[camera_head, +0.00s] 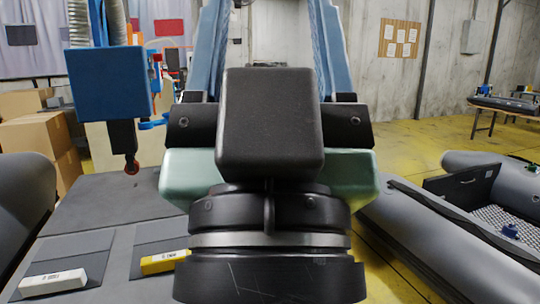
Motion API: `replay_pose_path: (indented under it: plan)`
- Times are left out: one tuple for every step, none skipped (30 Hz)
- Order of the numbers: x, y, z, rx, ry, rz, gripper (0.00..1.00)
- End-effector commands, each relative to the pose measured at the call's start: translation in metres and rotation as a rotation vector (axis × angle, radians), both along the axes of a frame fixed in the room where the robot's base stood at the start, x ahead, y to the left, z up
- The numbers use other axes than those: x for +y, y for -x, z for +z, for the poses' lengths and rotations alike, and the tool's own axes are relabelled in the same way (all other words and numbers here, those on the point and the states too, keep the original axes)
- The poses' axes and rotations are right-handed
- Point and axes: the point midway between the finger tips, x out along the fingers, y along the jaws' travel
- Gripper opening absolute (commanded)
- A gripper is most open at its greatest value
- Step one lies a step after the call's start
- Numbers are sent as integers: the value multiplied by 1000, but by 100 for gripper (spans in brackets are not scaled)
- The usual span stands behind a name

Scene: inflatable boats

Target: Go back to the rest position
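My own arm fills the middle of the head view, with dark rounded links and pale green sections close to the camera. Its end and my gripper do not show, so I cannot see whether it is open, shut or holding anything. The arm hides much of the middle of the scene, including the right part of a yellow block (162,262). A white block (54,281) lies to the left of it. Each block is on a dark flat patch on a grey surface (95,196).
A blue box-shaped machine (108,83) hangs at left with a dark nozzle (125,145) below. Cardboard boxes (37,138) stand behind. A grey inflatable boat (450,232) lies at right; another grey rounded form (22,205) is at far left. Yellow floor (405,150) is open at back right.

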Motion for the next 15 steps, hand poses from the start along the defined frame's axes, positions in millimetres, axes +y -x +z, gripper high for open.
replay_pose_path:
  plan:
    - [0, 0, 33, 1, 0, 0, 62]
    - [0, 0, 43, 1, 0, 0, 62]
    - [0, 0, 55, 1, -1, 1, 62]
    - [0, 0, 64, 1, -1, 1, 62]
    - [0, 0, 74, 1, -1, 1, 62]
    - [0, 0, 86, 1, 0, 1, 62]
    - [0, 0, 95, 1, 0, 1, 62]
    - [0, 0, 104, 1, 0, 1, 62]
    - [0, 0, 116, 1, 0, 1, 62]
    - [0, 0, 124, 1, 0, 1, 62]
    - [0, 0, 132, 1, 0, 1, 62]
    - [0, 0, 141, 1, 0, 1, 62]
    - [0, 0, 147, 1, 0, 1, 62]
    - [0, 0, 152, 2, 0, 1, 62]
    - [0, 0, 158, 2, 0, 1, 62]
